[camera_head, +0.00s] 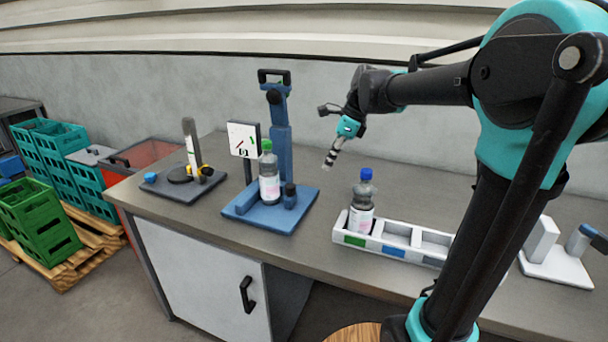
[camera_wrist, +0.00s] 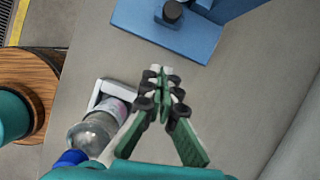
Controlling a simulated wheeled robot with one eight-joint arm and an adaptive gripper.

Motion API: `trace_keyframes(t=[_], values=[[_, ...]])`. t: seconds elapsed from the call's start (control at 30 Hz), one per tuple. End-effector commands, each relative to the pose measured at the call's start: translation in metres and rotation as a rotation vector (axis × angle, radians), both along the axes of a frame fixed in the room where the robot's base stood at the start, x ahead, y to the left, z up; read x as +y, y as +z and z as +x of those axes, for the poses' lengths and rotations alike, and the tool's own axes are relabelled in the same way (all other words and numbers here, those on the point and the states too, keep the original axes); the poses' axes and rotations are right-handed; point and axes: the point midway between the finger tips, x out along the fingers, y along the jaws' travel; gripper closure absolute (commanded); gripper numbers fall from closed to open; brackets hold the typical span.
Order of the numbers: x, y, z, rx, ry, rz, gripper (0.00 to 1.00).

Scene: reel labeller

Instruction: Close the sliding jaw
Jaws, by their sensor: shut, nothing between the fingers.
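The blue fixture (camera_head: 282,214) stands on the bench with a green-capped bottle (camera_head: 269,180) upright on its base. The likely sliding jaw is a small blue block with a black knob (camera_head: 290,192), just right of the bottle; I cannot tell whether it touches the bottle. In the wrist view the blue base plate (camera_wrist: 150,22) is at the top edge, with a black knob (camera_wrist: 172,11) on it. My gripper (camera_head: 330,162) is shut and empty, in the air to the right of the fixture. It also shows in the wrist view (camera_wrist: 160,72), apart from the plate.
A white tray (camera_head: 396,252) holds a blue-capped bottle (camera_head: 361,205) in its left compartment, right of the fixture. A dark stand (camera_head: 183,184) is left of it. A dial sign (camera_head: 244,140) stands behind the bottle. Bench surface between fixture and wall is clear.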

Motion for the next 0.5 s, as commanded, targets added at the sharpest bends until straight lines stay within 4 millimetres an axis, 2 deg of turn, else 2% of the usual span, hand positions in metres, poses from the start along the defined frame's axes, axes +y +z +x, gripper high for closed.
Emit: trace_keyframes(t=[0.17, 0.27, 0.5], values=[[0.002, -0.004, 0.001, 0.003, -0.004, 0.001, 1.00], [0.006, -0.014, 0.001, 0.003, -0.003, 0.001, 1.00], [0.023, -0.055, 0.004, 0.002, -0.002, 0.001, 1.00]])
